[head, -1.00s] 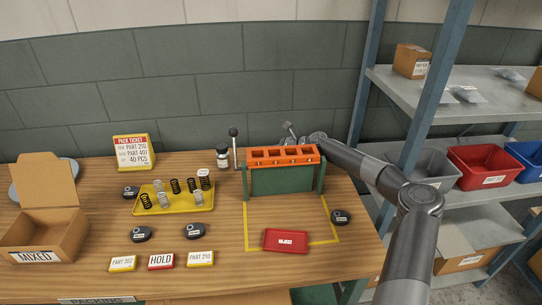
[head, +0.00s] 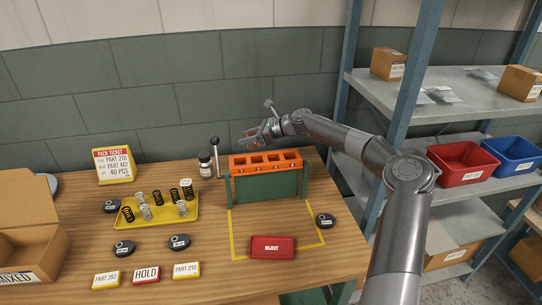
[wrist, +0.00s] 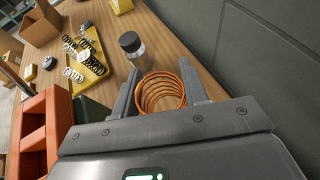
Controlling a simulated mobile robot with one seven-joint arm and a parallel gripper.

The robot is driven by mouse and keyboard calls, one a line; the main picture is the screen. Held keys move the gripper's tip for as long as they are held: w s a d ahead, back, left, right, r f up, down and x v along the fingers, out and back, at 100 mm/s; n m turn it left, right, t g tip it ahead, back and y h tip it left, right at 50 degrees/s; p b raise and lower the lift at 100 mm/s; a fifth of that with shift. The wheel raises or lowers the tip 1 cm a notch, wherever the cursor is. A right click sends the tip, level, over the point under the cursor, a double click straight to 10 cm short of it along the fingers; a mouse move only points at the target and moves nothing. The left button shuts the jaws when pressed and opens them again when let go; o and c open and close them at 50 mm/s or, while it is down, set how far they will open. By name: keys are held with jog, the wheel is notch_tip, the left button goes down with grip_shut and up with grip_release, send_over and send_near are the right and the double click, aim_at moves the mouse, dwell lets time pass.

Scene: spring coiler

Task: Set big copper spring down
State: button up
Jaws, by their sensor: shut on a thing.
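The big copper spring (wrist: 160,92) shows in the wrist view as an orange coil between the two fingers of my gripper (wrist: 160,98). My gripper is shut on it. In the head view my gripper (head: 256,132) is above and behind the orange-topped green rack (head: 265,187), near its left half. The spring cannot be made out clearly in the head view. The rack's orange top (wrist: 40,125) is at the left edge of the wrist view, beside my gripper.
A yellow tray (head: 160,222) holds several dark and silver springs. A red tray (head: 272,247) lies in front of the rack. Grey shelving (head: 352,150) stands at right.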

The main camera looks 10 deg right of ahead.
aim_at(249, 134)
notch_tip(249, 134, up, 4)
jog(key=shift+r, duration=0.1)
jog(key=shift+s+f, duration=0.15)
jog(key=shift+f, duration=0.15)
jog(key=d+f, duration=0.2)
jog(key=f, duration=0.1)
jog(key=shift+t, duration=0.3)
jog(key=d+r+m+t+h, duration=0.2)
jog(key=d, duration=0.6)
jog(key=d+r+m+t+h, duration=0.1)
jog(key=d+r+m+t, duration=0.15)
jog(key=d, duration=0.55)
jog(key=f, duration=0.7)
jog(key=w+f, duration=0.1)
jog(key=f, duration=0.3)
jog(key=shift+d+f, duration=0.2)
jog(key=shift+f, duration=2.1)
jog(key=shift+g, duration=0.25)
